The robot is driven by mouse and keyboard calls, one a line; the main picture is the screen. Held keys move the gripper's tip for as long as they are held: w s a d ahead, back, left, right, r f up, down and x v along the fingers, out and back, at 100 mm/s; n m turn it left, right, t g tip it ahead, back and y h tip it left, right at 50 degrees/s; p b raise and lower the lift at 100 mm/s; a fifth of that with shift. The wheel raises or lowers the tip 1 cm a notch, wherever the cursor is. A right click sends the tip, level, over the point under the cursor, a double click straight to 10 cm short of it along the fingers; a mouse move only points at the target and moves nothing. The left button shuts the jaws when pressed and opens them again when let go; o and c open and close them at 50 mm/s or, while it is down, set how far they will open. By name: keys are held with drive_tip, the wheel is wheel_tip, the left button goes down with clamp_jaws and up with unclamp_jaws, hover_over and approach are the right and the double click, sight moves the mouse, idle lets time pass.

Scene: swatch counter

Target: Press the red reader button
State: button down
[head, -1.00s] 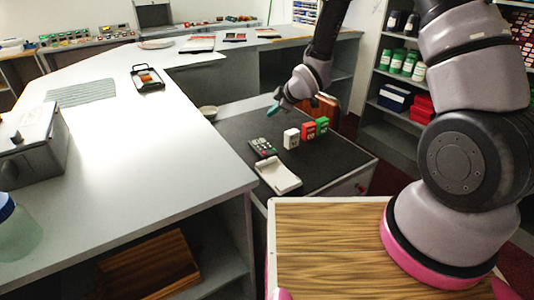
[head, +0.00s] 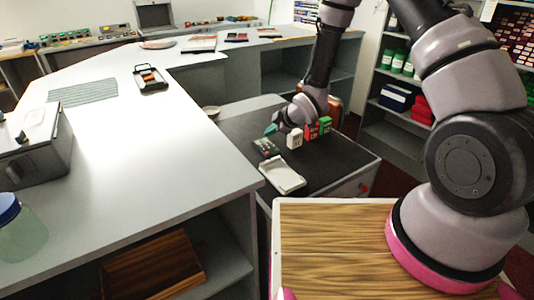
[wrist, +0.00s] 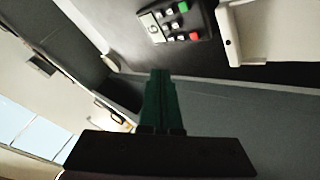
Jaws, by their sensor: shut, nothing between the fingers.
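The reader (head: 266,148) is a small black keypad device lying on the dark top of a low cabinet. In the wrist view the reader (wrist: 162,31) is at the top, with a red button (wrist: 195,37) at its lower right, a green button (wrist: 183,7) and several pale keys. My gripper (head: 270,129) is shut and empty, its teal fingertips above and just behind the reader in the head view. In the wrist view my gripper (wrist: 160,72) points up the picture, with its tips apart from the red button, below and left of it.
A white tray-like item (head: 284,175) lies right beside the reader. A white box (head: 294,139), a red box (head: 311,131) and a green box (head: 325,126) stand close to my wrist. The long white counter (head: 130,150) is on the left.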

drive_tip(key=shift+f, duration=2.9)
drive_tip(key=shift+f, duration=0.15)
drive_tip(key=shift+f, duration=0.25)
drive_tip(key=shift+f, duration=0.35)
idle(0.5)
drive_tip(key=shift+r, duration=0.8)
drive_tip(key=shift+r, duration=0.1)
drive_tip(key=shift+r, duration=2.4)
